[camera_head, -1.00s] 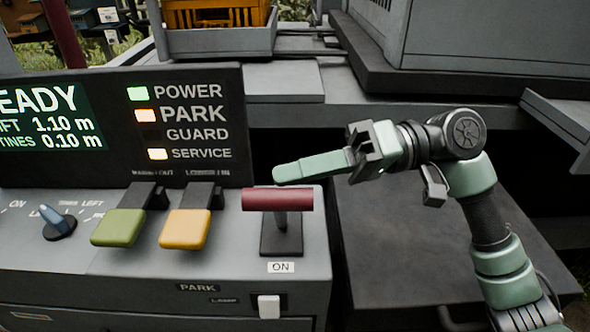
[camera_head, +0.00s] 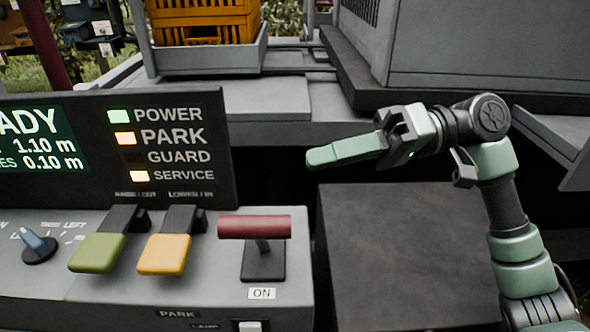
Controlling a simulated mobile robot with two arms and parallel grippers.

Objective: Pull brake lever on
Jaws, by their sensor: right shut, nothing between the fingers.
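The brake lever has a dark red horizontal bar handle (camera_head: 254,226) on a short post and black base, with an "ON" label (camera_head: 262,293) in front of it, at the right end of the console. My right gripper (camera_head: 312,160) is shut and empty. Its green fingers point left, above and to the right of the red handle, apart from it. My left gripper is not in view.
The grey console (camera_head: 60,285) carries a green pedal-like lever (camera_head: 97,253), a yellow one (camera_head: 164,254) and a blue knob (camera_head: 39,246). The dark display panel (camera_head: 70,150) shows POWER, PARK and SERVICE lit. A yellow crate (camera_head: 205,22) stands behind. A dark box (camera_head: 400,250) lies right of the console.

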